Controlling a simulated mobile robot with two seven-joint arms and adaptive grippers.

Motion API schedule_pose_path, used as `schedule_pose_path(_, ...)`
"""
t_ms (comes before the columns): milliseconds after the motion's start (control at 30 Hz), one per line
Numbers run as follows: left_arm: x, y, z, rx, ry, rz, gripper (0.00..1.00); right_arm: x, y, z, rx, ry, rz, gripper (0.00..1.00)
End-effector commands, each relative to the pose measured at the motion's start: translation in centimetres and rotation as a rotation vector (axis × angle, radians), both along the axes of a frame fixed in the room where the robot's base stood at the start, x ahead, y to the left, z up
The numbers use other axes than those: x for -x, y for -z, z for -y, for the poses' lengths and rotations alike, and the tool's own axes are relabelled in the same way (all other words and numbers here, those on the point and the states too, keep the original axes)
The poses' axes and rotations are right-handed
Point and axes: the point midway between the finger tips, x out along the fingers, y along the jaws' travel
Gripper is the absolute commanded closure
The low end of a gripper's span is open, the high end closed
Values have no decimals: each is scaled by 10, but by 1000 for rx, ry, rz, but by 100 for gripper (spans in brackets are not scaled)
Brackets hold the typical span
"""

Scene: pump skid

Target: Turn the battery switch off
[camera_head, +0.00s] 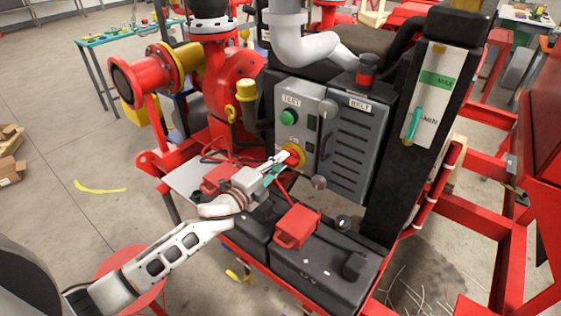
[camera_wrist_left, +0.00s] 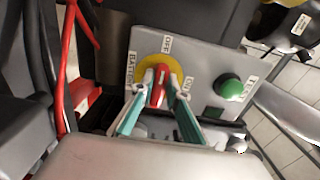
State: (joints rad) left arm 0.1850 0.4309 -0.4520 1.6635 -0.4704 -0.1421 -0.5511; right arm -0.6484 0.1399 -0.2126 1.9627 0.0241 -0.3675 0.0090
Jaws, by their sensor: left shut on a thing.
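The battery switch is a red handle (camera_wrist_left: 160,88) on a round yellow plate (camera_wrist_left: 150,73), set in a grey panel. In the wrist view an OFF label sits above it, an ON label to its right and a BATTERY label to its left. The handle's visible far end points up, roughly towards OFF. My left gripper (camera_wrist_left: 158,108) is shut on the red handle, one teal finger on each side. In the head view my left gripper (camera_head: 279,163) reaches the switch (camera_head: 294,155) from the lower left. Its fingers partly cover the switch. My right gripper is not in view.
A green TEST button (camera_head: 288,117) is above the switch on the same panel. A louvred BELT cover (camera_head: 355,145) stands to the right. Black batteries with red terminal covers (camera_head: 296,226) lie below my left arm. Red frame beams surround the skid.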

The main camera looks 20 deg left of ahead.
Motion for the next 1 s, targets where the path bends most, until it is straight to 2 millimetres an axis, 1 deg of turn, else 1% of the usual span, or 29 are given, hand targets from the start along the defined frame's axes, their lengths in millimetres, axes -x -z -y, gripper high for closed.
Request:
schedule_pose_path(267, 0, 0, 0, 4, 0, -1, 100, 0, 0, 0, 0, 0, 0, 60)
schedule_pose_path(300, 0, 0, 0, 4, 0, -1, 78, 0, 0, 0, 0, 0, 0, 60)
schedule_pose_path(333, 0, 0, 0, 4, 0, -1, 70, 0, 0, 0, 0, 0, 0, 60)
schedule_pose_path(367, 0, 0, 0, 3, 0, -1, 69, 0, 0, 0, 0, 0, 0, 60)
schedule_pose_path(667, 0, 0, 0, 2, 0, -1, 69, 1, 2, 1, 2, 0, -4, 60)
schedule_pose_path(767, 4, 1, -2, 2, 0, -2, 69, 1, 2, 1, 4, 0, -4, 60)
schedule_pose_path(867, 14, 1, -6, 0, 0, -2, 69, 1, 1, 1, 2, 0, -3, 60)
schedule_pose_path(1000, 38, 2, -14, 1, 0, -4, 69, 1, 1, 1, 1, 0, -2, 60)
